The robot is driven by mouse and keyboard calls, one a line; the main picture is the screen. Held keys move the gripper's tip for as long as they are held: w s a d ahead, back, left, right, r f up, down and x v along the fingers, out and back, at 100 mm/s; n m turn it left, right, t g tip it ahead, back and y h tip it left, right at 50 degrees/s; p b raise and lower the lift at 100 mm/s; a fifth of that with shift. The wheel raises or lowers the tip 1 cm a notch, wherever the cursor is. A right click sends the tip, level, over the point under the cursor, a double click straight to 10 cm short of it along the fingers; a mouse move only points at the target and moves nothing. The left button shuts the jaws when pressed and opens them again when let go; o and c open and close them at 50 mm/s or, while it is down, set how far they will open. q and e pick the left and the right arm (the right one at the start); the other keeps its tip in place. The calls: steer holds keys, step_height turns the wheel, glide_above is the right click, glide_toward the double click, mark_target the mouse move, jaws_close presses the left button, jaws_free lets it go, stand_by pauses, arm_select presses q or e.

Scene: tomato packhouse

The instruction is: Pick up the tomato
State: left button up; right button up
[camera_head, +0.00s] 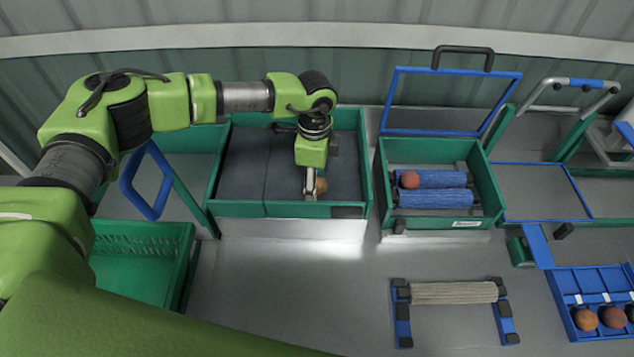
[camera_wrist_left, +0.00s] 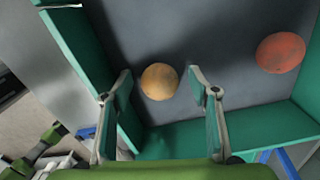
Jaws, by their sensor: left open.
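An orange tomato (camera_wrist_left: 159,81) lies on the dark floor of a green-walled tray (camera_head: 290,208), near one wall. A redder tomato (camera_wrist_left: 281,53) lies apart from it in the same tray, to the right in the wrist view. My left gripper (camera_head: 312,190) points down into the tray. In the wrist view its fingers are open, with the orange tomato between and just beyond their tips, apparently untouched. In the head view one tomato (camera_head: 321,186) shows partly behind the gripper; I cannot tell which. The other is hidden there.
Right of the tray stands a green box (camera_head: 440,230) with blue rollers (camera_head: 445,199), a tomato (camera_head: 409,180) and a raised blue-framed lid (camera_head: 455,72). A blue tray (camera_head: 575,278) holds several tomatoes. A roller stand (camera_head: 453,293) sits in front. A green crate (camera_head: 135,228) is at left.

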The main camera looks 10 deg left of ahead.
arm_select(q)
steer(key=c, duration=0.9)
steer(key=shift+r, duration=0.1)
